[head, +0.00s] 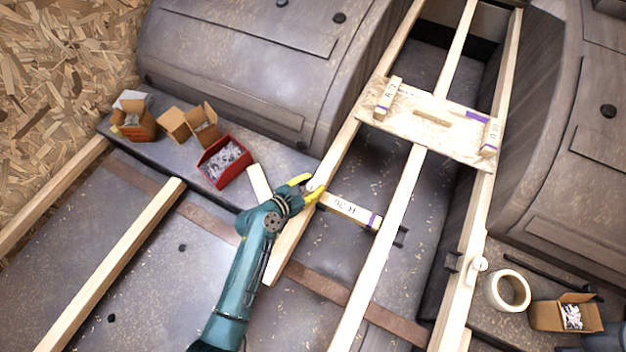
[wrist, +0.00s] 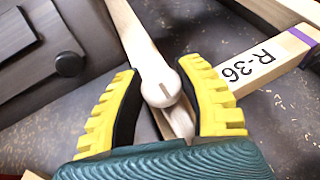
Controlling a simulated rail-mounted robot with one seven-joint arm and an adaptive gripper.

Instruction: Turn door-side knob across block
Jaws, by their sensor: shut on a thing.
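A pale round knob (wrist: 162,88) with a short dark line on its face sits on a wooden rail (wrist: 140,40). My gripper (head: 307,190) has its yellow fingers on either side of the knob and is shut on it. In the head view the knob shows only as a small pale spot (head: 313,185) between the fingers. A wooden block (head: 349,211) marked R-36 with a purple end band lies right of the gripper, between two rails. The block also shows in the wrist view (wrist: 268,62). A second pale knob (head: 480,263) is on the right-hand rail.
A board (head: 425,145) with small labelled blocks lies across the rails farther back. A red box (head: 224,162) and cardboard boxes (head: 190,123) stand left of the gripper. A tape roll (head: 507,291) and an open carton (head: 567,315) are at the lower right.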

